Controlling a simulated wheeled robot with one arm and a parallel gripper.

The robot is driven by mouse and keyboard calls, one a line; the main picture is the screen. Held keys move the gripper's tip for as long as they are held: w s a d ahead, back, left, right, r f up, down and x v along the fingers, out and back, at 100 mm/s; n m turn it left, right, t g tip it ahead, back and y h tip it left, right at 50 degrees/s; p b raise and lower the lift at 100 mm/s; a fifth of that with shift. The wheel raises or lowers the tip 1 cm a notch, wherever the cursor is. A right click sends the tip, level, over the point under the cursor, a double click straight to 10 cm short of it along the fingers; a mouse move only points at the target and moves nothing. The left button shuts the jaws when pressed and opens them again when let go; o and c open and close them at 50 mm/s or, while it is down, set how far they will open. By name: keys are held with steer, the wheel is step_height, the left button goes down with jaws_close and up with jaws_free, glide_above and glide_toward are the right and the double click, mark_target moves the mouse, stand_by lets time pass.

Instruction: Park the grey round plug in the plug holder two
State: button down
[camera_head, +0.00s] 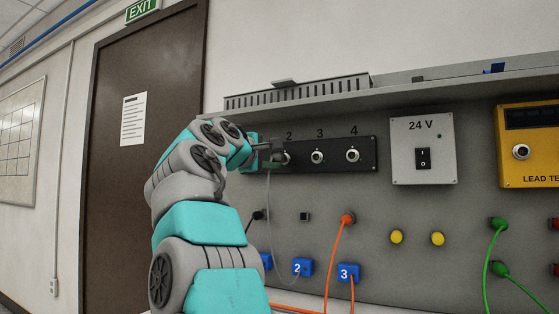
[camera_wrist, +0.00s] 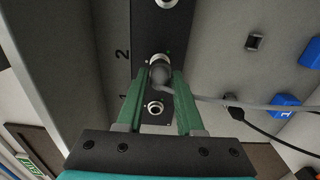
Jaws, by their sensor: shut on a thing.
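The grey round plug (camera_wrist: 160,76) is between the green fingertips of my gripper (camera_wrist: 161,84), which is shut on it. Its grey cable (camera_wrist: 215,102) leads off to the right in the wrist view. The plug is in line with the metal socket (camera_wrist: 161,59) beside the number 2 on the dark holder strip (camera_head: 337,171). It covers part of that socket; I cannot tell whether it is seated in it. In the head view my gripper (camera_head: 268,150) is at the left end of the strip and hides the first socket. That socket (camera_wrist: 154,107), marked 1, is empty in the wrist view.
Sockets three (camera_head: 317,157) and four (camera_head: 353,155) are empty. Blue blocks marked 2 (camera_head: 302,267) and 3 (camera_head: 348,272) sit lower, near an orange cable (camera_head: 333,260). A grey shelf (camera_head: 430,77) juts out above the strip. The 24 V box (camera_head: 423,148) stands to the right.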

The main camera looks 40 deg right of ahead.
mark_target(272, 156)
steer(key=shift+b+v, duration=0.45)
steer(key=shift+v, duration=1.6)
